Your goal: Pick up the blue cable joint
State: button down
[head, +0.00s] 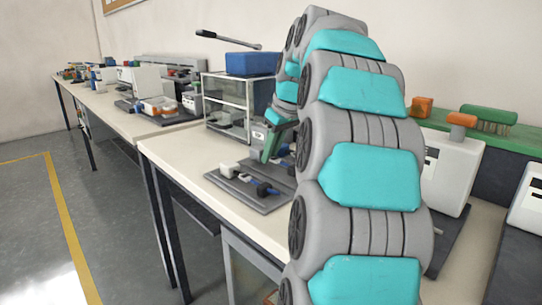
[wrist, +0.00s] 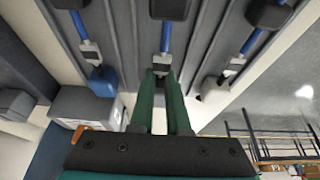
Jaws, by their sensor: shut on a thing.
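In the wrist view, my green gripper (wrist: 162,78) is shut at the near end of the middle cable joint (wrist: 165,38). This joint has a blue rod and a grey metal collar; its end piece is hidden by the fingers. To its left is a joint with a blue end piece (wrist: 102,82), apart from the fingers. To its right is a joint with a white end piece (wrist: 215,90). In the head view, my gripper (head: 270,148) is low over the dark grey grooved plate (head: 222,184), partly hidden by my arm.
The plate lies on a pale worktable (head: 172,148). Behind it stands a glass-sided cabinet (head: 226,90) with a blue box (head: 250,64) on top. White machines (head: 450,170) stand to the right of my arm. The table's left front strip is clear.

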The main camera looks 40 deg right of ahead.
jog(key=shift+f, duration=0.6)
jog(key=shift+f, duration=0.2)
jog(key=c, duration=1.2)
grip_release()
jog(key=shift+r, duration=0.1)
jog(key=shift+o, duration=0.2)
